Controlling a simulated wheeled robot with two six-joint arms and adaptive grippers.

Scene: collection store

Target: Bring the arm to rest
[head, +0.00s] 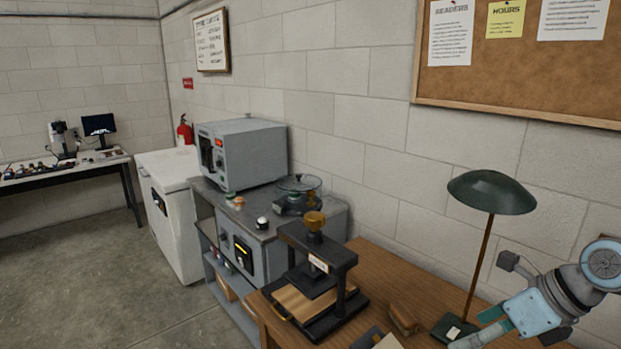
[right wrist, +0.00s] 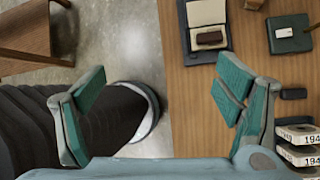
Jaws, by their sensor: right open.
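My right gripper (right wrist: 163,115) is open in the right wrist view, with its two teal-padded fingers apart and nothing between them. Beneath the gap are the grey floor, a dark shape and the edge of the wooden desk (right wrist: 181,110). In the head view my right arm comes in at the lower right, and its gripper (head: 482,328) is beside the base of the green desk lamp (head: 491,192). My left gripper is in neither view.
A black press (head: 318,262) stands on the desk. A wooden chair (right wrist: 25,30) stands at upper left.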

